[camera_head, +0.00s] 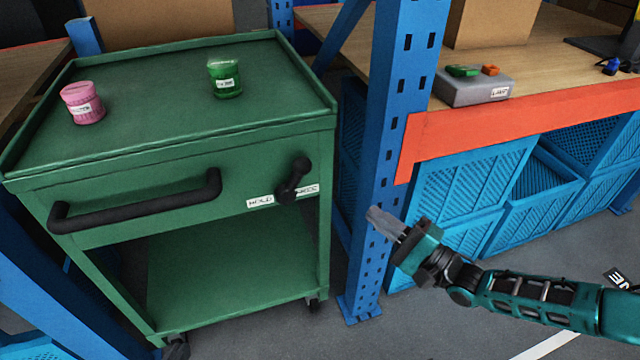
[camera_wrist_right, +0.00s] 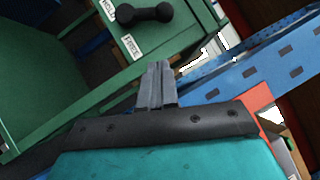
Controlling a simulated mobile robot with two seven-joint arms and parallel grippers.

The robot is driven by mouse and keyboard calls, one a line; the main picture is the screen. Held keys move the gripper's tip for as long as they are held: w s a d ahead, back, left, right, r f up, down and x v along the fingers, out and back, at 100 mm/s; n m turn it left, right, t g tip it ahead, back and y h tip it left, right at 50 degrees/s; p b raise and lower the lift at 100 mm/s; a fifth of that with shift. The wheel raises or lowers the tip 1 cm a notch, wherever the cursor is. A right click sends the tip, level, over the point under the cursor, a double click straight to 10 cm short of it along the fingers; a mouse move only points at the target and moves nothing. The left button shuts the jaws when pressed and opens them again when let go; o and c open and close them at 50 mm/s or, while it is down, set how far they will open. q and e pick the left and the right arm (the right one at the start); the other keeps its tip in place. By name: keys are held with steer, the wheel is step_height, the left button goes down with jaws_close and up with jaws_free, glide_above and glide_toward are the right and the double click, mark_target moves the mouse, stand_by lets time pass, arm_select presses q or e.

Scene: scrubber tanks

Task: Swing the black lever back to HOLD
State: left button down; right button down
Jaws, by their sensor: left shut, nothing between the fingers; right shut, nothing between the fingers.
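The black lever (camera_head: 294,180) is on the green cart's front, at the right end of the drawer face. It slants from upper right to lower left, between a HOLD label (camera_head: 260,201) on its left and a partly covered FREE label (camera_head: 309,190) on its right. In the right wrist view the lever (camera_wrist_right: 146,14) is at the top, with the FREE label (camera_wrist_right: 131,46) below it. My right gripper (camera_head: 376,214) is shut and empty, apart from the lever, to its right and lower in the head view. Its fingers (camera_wrist_right: 157,72) show together in the wrist view. My left gripper is out of view.
The green cart (camera_head: 150,75) carries a pink jar (camera_head: 82,103) and a green jar (camera_head: 224,78) on top. A black drawer handle (camera_head: 135,207) sticks out left of the lever. A blue rack post (camera_head: 388,130) stands right of the cart, with blue crates (camera_head: 460,190) beyond.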

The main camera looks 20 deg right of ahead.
mark_target(294, 180)
steer(key=shift+w+d+r+m, duration=0.1)
steer(key=shift+w+d+m, duration=0.3)
steer(key=shift+d, duration=0.25)
steer(key=shift+s, duration=0.1)
steer(key=x, duration=0.4)
steer(key=s+a+x, duration=0.1)
steer(key=x, duration=0.3)
steer(key=a+r+b+x, duration=0.1)
steer(key=x, duration=0.4)
steer(key=shift+s+d, duration=0.1)
steer(key=shift+s, duration=0.3)
